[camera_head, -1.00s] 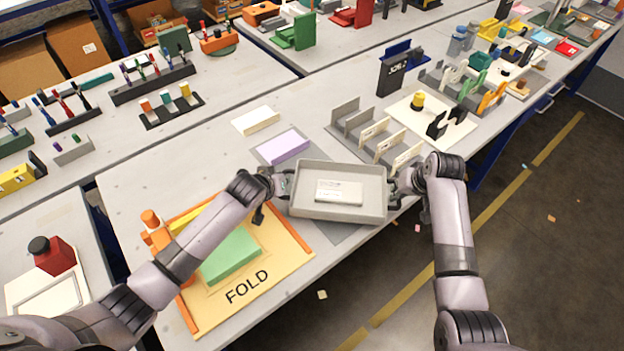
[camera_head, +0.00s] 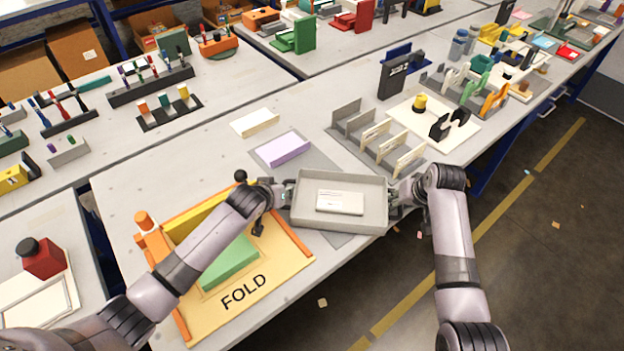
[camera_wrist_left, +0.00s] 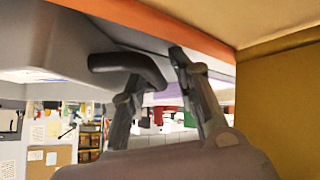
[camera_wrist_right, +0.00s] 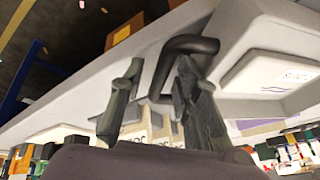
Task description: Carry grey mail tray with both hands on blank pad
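The grey mail tray (camera_head: 300,217) is a shallow rectangular box with a white labelled item (camera_head: 340,202) in it. It is over the near part of the grey pad, by the table's front edge. I cannot tell whether its underside touches the pad. My left gripper (camera_head: 280,193) is at the tray's left end, its fingers around the dark handle (camera_wrist_left: 125,65). My right gripper (camera_head: 402,194) is at the right end, its fingers around the other dark handle (camera_wrist_right: 190,46). The tray looks about level. It hides most of the grey pad (camera_head: 345,238).
The FOLD board (camera_head: 282,270) with orange edging and a green block (camera_head: 228,265) lies left of the tray. A lavender block (camera_head: 283,148) and a divider rack (camera_head: 345,113) stand behind. A cream block (camera_head: 255,122) is farther back. The floor is open beyond the front edge.

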